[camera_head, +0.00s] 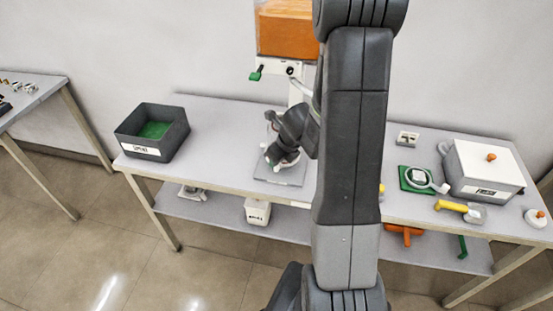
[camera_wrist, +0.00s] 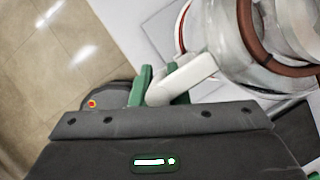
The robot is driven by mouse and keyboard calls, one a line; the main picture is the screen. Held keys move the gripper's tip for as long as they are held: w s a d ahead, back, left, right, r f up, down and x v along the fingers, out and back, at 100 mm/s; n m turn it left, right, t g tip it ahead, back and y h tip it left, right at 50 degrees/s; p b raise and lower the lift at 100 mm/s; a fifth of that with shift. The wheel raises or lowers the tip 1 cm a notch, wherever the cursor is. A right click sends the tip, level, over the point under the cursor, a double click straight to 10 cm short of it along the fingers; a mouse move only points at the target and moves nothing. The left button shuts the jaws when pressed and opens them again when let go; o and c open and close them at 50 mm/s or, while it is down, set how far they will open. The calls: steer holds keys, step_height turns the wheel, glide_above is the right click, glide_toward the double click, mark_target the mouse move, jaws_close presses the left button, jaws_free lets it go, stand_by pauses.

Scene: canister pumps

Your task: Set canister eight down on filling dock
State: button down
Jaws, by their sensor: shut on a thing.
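My gripper (camera_wrist: 160,92) is shut on the white handle (camera_wrist: 187,76) of a canister, with green fingers on both sides of it. The canister (camera_wrist: 232,45) is pale with a reddish-brown band, and runs off the right side of the wrist view. No number on it is readable. In the head view my wrist hides most of it. The filling dock looks to be the grey plate (camera_head: 274,176) on the table under the orange tank (camera_head: 285,32). The canister is over or on this plate; I cannot tell whether they touch.
A dark bin (camera_head: 152,143) with a green floor stands left on the table (camera_head: 215,160). At right are a white box (camera_head: 482,170) with an orange knob, a green mat (camera_head: 408,186) and a yellow-handled tool (camera_head: 458,208). The tank's green tap (camera_head: 256,73) is above the plate.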

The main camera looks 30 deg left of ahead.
mark_target(277, 170)
steer(key=shift+f+b, duration=1.35)
steer(key=shift+f, duration=0.1)
steer(key=c, duration=1.3)
jaws_free()
steer(key=p+v, duration=0.5)
steer(key=v, duration=0.9)
steer(key=shift+p, duration=0.4)
steer(key=b+x, duration=0.6)
steer(key=x, duration=0.8)
steer(key=shift+r+p, duration=0.3)
steer(key=shift+p, duration=0.05)
steer(key=shift+d, duration=0.1)
